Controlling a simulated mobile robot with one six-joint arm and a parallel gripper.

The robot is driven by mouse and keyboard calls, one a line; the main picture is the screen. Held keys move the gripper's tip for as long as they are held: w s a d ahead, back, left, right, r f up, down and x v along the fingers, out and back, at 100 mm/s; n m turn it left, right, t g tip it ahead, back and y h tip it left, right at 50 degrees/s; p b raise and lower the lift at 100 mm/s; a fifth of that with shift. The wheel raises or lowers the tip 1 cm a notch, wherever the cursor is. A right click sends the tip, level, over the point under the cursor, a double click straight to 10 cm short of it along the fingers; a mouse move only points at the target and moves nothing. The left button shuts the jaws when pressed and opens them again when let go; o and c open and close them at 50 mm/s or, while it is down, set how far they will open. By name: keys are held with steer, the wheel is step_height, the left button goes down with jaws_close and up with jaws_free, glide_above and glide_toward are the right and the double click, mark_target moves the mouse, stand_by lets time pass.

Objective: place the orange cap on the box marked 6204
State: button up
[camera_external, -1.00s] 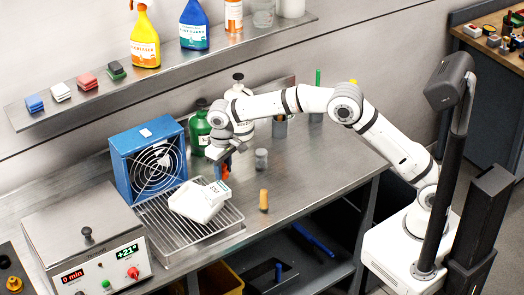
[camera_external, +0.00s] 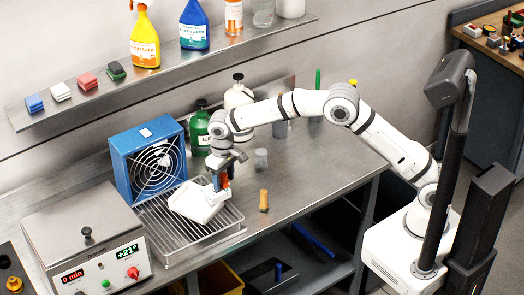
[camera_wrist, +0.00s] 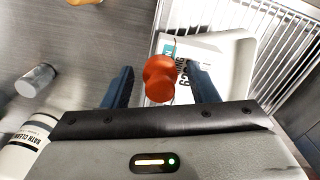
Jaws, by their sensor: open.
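The orange cap (camera_wrist: 160,78) sits between my open fingers in the wrist view, with a gap on each side. In the external view the orange part (camera_external: 223,180) shows only in a small patch at my fingers. The white box (camera_wrist: 232,52) lies on the wire rack; it also shows in the external view (camera_external: 192,204). Its printed label is partly hidden behind the cap, so the number is not fully readable. My gripper (camera_external: 221,181) points down over the box's right end. I cannot tell whether the cap touches the box.
A blue fan (camera_external: 150,160) stands behind the wire rack (camera_external: 165,233). A tan cylinder (camera_external: 263,200) stands right of the rack. The bench right of it is clear.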

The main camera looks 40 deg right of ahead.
mark_target(223, 174)
step_height(223, 174, up, 12)
steer(key=b, duration=0.2)
steer(key=d+r+m, duration=0.1)
steer(key=d+r, duration=0.2)
steer(key=d, duration=0.4)
steer(key=d+r, duration=0.4)
steer(key=d, duration=0.4)
steer(key=s+d+r+t, duration=0.2)
steer(key=s+d, duration=0.4)
steer(key=d, duration=0.7)
steer(key=s+d+f+m, duration=0.1)
steer(key=s+d+f, duration=0.2)
steer(key=s+d, duration=0.5)
steer(key=s+d+f+m+t, duration=0.1)
steer(key=s+d+f, duration=0.3)
steer(key=s+d, duration=0.4)
steer(key=s, duration=0.4)
steer(key=shift+s+f+t, duration=0.15)
steer(key=shift+f+t, duration=0.1)
steer(key=shift+t, duration=0.05)
